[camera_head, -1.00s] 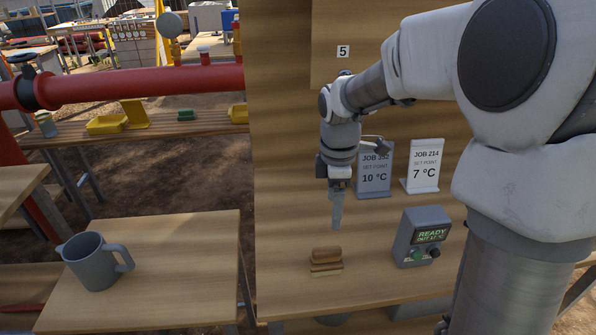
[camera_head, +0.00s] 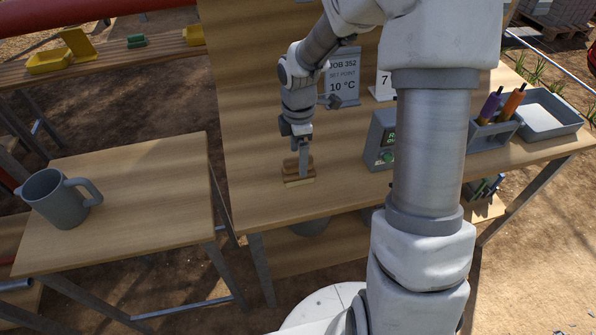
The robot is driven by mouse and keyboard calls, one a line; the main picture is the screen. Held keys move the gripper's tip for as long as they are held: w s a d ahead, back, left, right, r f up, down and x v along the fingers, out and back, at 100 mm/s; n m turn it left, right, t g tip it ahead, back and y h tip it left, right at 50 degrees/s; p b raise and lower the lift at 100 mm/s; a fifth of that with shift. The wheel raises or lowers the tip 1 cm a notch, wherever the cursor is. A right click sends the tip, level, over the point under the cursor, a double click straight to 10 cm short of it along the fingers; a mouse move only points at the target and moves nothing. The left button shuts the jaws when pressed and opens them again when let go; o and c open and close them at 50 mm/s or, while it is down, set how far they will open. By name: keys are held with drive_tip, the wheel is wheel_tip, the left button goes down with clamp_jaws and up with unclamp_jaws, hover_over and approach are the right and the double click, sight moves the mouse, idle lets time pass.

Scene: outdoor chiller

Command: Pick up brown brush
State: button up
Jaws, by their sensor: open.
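The brown brush (camera_head: 298,178) is a small block with brown upper layers and a paler lower layer. It sits on the wooden bench (camera_head: 275,207), near its front left part. My gripper (camera_head: 303,172) points down at the brush, with its fingers at the top of the brush and overlapping it in the picture. The fingers are seen nearly edge-on, so the gap between them is hidden. I cannot tell whether they touch the brush. The brush rests on the bench top.
A control box (camera_head: 380,140) and a JOB 352 sign (camera_head: 343,77) stand right of my gripper. A holder (camera_head: 491,133) with purple and orange tools and a grey tray (camera_head: 546,116) are farther right. A grey pitcher (camera_head: 55,200) stands on the separate left table (camera_head: 125,200).

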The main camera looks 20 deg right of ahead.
wheel_tip(320, 180, down, 5)
drive_tip(key=shift+a+f+b, duration=0.1)
drive_tip(key=shift+b, duration=0.5)
clamp_jaws()
